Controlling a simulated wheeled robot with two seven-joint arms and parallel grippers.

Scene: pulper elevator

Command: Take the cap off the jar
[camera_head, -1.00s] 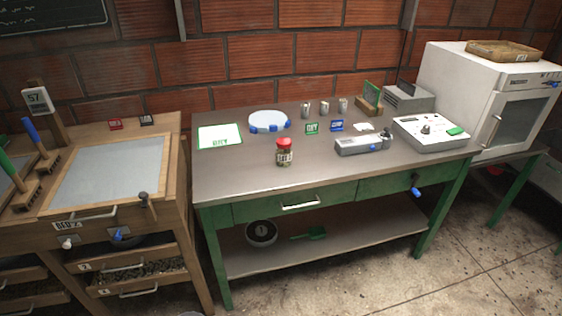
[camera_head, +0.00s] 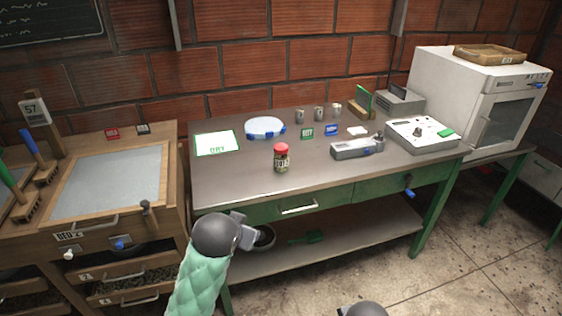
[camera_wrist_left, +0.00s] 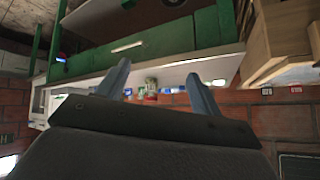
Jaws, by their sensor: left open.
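The jar (camera_head: 281,164) stands upright on the green workbench's grey top, near its front edge. Its red cap (camera_head: 281,148) is on it. My left gripper (camera_head: 247,236) is in front of the bench, lower and left of the jar, apart from it. In the left wrist view, which is upside down, the two fingers of my left gripper (camera_wrist_left: 160,84) are spread with nothing held. The jar (camera_wrist_left: 151,86) shows small and distant between them. Only a grey part of my right arm shows at the bottom edge of the head view; its fingers cannot be made out.
The bench top (camera_head: 235,183) is clear around the jar. A grey device (camera_head: 352,149) lies right of it, a blue-white round dish (camera_head: 265,128) behind, and a green-edged DRY mat (camera_head: 217,141) back left. A drawer handle (camera_head: 299,208) juts from the bench front.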

